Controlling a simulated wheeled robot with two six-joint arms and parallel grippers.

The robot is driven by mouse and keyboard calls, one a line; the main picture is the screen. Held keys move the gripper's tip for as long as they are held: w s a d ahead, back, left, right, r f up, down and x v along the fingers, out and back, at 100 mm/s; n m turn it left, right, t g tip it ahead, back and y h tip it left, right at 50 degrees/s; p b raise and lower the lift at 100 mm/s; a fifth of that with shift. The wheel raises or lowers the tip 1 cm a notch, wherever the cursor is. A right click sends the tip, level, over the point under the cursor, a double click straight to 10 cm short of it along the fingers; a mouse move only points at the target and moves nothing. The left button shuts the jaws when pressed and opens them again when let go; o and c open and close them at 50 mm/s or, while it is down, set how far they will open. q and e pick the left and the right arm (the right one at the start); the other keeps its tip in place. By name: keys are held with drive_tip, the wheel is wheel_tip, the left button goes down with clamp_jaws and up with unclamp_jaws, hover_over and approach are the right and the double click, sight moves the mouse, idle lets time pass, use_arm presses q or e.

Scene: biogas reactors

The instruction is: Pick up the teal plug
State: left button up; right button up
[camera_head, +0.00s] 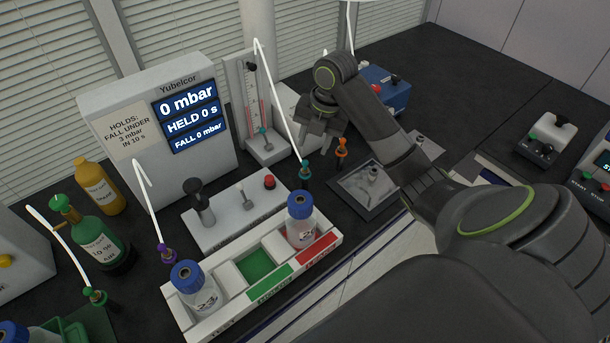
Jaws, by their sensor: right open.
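The teal plug (305,169) stands upright on the dark bench just behind the bottle at the right end of the white rack. A white tube rises from it and leans back to the left. My right gripper (316,147) hangs just behind and above the plug, its fingers pointing down and spread, with nothing visible between them. The plug is apart from the fingers as far as I can see. An orange plug (341,149) stands to the right of the gripper. My left gripper does not show.
The white rack (215,317) holds two blue-capped bottles (301,218) (193,285). A white valve block (234,212) stands left of the plug, and a pressure display box (160,130) behind it. A purple plug (167,253) stands at left. A grey tray (363,190) lies at right.

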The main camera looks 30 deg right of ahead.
sight(306, 161)
drive_tip(key=f+b, duration=0.1)
drive_tip(key=a+f+b, duration=0.1)
drive_tip(key=f, duration=0.1)
drive_tip(key=f+b, duration=0.1)
drive_tip(key=shift+w+a+f, duration=0.15)
drive_tip(key=shift+w+f, duration=0.1)
drive_tip(key=shift+w, duration=0.05)
drive_tip(key=shift+w+a+f+p, duration=0.1)
drive_tip(key=shift+a+f+p, duration=0.05)
drive_tip(key=shift+f+p, duration=0.15)
drive_tip(key=shift+w+f, duration=0.1)
drive_tip(key=shift+f, duration=0.65)
drive_tip(key=shift+c, duration=0.4)
clamp_jaws()
